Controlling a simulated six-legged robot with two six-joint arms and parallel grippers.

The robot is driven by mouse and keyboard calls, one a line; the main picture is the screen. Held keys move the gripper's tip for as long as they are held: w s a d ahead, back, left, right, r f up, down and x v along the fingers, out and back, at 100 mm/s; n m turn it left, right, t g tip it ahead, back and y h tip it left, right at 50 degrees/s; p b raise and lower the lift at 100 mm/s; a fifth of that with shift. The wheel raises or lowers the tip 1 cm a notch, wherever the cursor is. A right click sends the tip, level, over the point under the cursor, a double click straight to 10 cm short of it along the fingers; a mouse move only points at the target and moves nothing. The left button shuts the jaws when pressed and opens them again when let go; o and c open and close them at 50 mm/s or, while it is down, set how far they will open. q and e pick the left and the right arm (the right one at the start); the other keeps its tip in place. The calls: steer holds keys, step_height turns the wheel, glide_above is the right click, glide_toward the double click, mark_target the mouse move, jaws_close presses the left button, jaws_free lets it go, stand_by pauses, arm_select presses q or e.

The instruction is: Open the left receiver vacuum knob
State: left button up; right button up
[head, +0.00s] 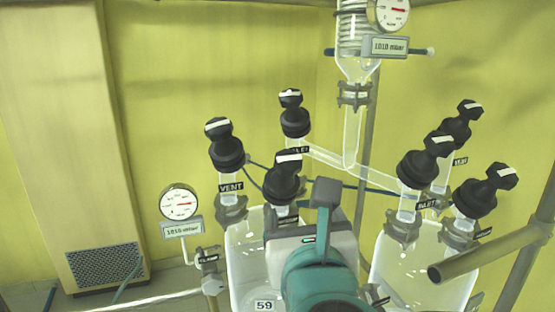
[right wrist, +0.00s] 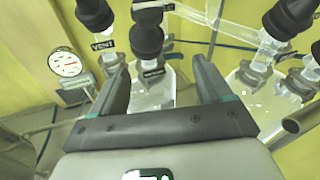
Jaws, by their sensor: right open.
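The left glass receiver (head: 243,262) carries several black knobs. The vent knob (head: 225,145) has a readable VENT label and a white bar on top. A front knob (head: 283,178), with a small label too blurred to read surely, looks like the vacuum knob. It also shows in the right wrist view (right wrist: 148,40), ahead of and between the fingers. My right gripper (right wrist: 162,78) is open and empty, pointing at this knob's stem, with no clear contact. In the head view its body hides part of the receiver. My left gripper is not in view.
A third knob (head: 294,115) stands behind. The right receiver (head: 405,270) carries more knobs (head: 420,165). A gauge (head: 180,203) stands at left, below the vent knob. A metal pipe (head: 490,252) crosses at right. Glass tubing (head: 350,165) and hoses run between the receivers.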

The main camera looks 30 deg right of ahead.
mark_target(290, 160)
steer(key=s+r+t+y, duration=0.3)
steer(key=s+r, duration=0.1)
steer(key=r, duration=0.1)
steer(key=x, duration=0.4)
steer(key=p+x, duration=0.1)
steer(key=x, duration=0.4)
steer(key=f+p+x, duration=0.1)
steer(key=x, duration=0.4)
steer(key=shift+w+d, duration=0.1)
steer(key=shift+w, duration=0.15)
steer(key=shift+w+d, duration=0.1)
steer(key=shift+w, duration=0.4)
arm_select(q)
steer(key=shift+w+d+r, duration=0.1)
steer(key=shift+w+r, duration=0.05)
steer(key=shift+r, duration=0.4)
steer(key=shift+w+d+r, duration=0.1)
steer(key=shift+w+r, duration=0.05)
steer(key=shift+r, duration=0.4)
arm_select(e)
steer(key=shift+w+d, duration=0.2)
steer(key=shift+w, duration=0.05)
steer(key=c, duration=1)
